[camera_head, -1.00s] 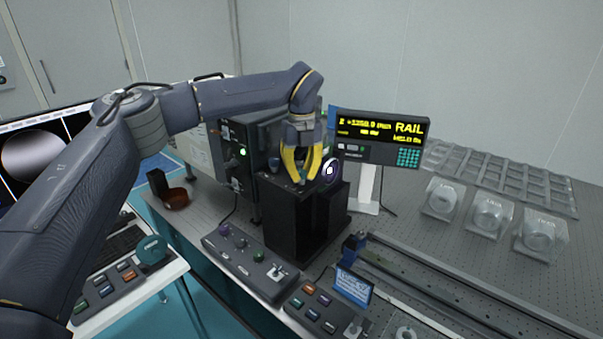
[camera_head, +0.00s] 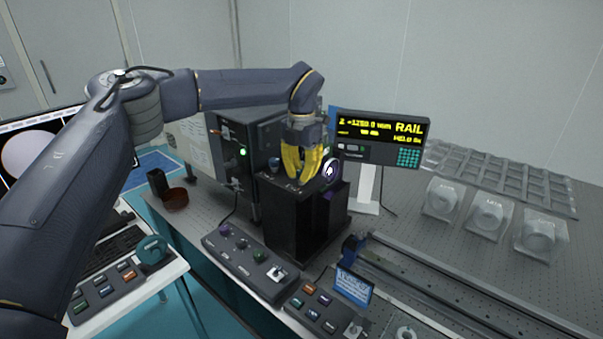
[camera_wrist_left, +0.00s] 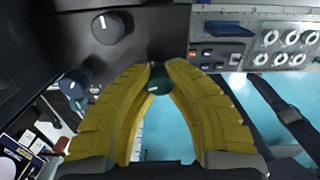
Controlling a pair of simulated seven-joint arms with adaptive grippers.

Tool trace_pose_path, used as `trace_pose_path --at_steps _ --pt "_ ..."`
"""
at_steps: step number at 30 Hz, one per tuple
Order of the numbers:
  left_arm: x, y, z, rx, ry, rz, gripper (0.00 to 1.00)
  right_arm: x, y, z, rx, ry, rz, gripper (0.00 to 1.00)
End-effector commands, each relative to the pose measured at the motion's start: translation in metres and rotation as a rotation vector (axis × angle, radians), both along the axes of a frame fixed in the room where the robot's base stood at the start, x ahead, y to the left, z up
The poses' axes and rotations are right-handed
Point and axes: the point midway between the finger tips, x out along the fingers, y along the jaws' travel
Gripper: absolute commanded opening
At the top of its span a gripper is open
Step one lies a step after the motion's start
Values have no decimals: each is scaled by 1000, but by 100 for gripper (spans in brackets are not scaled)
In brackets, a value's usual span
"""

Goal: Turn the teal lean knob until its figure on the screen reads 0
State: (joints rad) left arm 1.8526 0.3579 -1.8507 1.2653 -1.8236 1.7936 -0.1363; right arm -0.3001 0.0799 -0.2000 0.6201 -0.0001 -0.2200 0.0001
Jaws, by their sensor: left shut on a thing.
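A small dark teal knob (camera_wrist_left: 158,82) shows between my left fingertips in the left wrist view; I take it for the lean knob. My left gripper (camera_head: 302,177) points down over the top of a black box (camera_head: 293,222) and is shut on this knob. The yellow fingers hide the knob in the head view. A monitor (camera_head: 70,122) at the left edge shows a pale disc, partly behind my arm. A rail display (camera_head: 383,138) has yellow figures, with RAIL legible. I cannot read a lean figure on either screen.
Two more dark knobs, one upper (camera_wrist_left: 108,27) and one lower (camera_wrist_left: 74,83), stand close left of my fingers in the left wrist view. A round lens-like part (camera_head: 331,171) sits just right of the gripper. Button boxes (camera_head: 247,260) and a rail (camera_head: 440,290) lie in front.

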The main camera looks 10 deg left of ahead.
Motion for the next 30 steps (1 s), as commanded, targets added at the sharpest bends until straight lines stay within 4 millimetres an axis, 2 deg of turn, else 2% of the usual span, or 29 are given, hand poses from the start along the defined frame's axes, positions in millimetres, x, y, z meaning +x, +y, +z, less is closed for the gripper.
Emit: trace_pose_path --at_steps 12,30 --pt "3 0 3 0 -11 -202 0 0 0 0 0 0 0 44" --pt "3 0 3 0 -11 -243 0 0 0 0 0 0 0 44"
